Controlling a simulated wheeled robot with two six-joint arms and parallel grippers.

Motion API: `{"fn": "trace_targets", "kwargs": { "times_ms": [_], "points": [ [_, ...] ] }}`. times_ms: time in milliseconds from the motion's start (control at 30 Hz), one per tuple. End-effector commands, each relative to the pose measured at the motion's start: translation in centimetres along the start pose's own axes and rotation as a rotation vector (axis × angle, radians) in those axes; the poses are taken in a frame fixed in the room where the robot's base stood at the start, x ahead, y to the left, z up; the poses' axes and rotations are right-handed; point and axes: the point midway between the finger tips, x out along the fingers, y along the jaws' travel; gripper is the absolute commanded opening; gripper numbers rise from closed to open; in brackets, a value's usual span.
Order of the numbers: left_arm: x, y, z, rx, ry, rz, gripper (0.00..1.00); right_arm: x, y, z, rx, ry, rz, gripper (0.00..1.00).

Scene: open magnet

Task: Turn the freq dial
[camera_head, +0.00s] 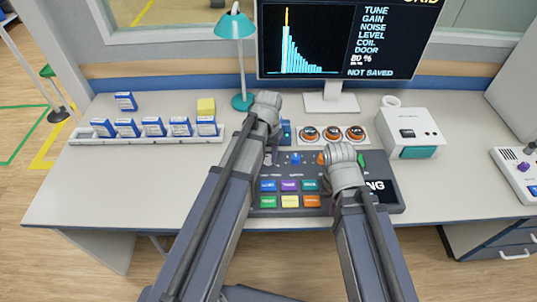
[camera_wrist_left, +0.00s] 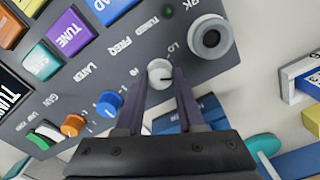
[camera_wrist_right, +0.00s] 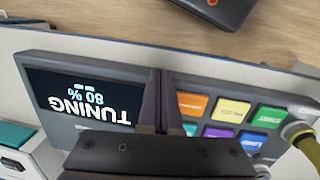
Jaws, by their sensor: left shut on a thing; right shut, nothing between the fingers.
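The dark control panel (camera_head: 282,203) lies on the desk below the monitor. In the left wrist view the white freq dial (camera_wrist_left: 160,73) with a dark pointer line stands beside the FREQ label. My left gripper (camera_wrist_left: 160,80) is shut on this dial, one finger on each side. My left arm hides the dial in the head view. My right gripper (camera_wrist_right: 161,74) is shut and empty, above the panel between the display (camera_wrist_right: 85,98) and the coloured buttons. The display reads TUNING and 80 %. The monitor (camera_head: 345,35) shows a bar graph, 80 % and NOT SAVED.
A blue dial (camera_wrist_left: 109,103) and an orange dial (camera_wrist_left: 73,125) sit close beside the left gripper. A round grey socket (camera_wrist_left: 211,40) is at the panel corner. A teal lamp (camera_head: 236,25), a rack of boxes (camera_head: 150,138) and a white device (camera_head: 410,125) stand around.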

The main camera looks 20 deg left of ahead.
Motion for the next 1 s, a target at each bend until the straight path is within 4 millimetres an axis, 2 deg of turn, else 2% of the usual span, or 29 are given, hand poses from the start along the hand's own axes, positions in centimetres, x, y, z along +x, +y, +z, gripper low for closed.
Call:
{"fn": "trace_targets", "kwargs": {
  "times_ms": [500, 1000],
  "points": [
    [0.02, 0.01, 0.02, -0.315, 0.0, 0.0, 0.0, 0.02, 0.0, 0.0, 0.0, 0.0, 0.0, 0.0],
    [0.02, 0.01, 0.02, -0.39, 0.0, 0.0, 0.0, 0.02, 0.0, 0.0, 0.0, 0.0, 0.0, 0.0]
  ]
}}
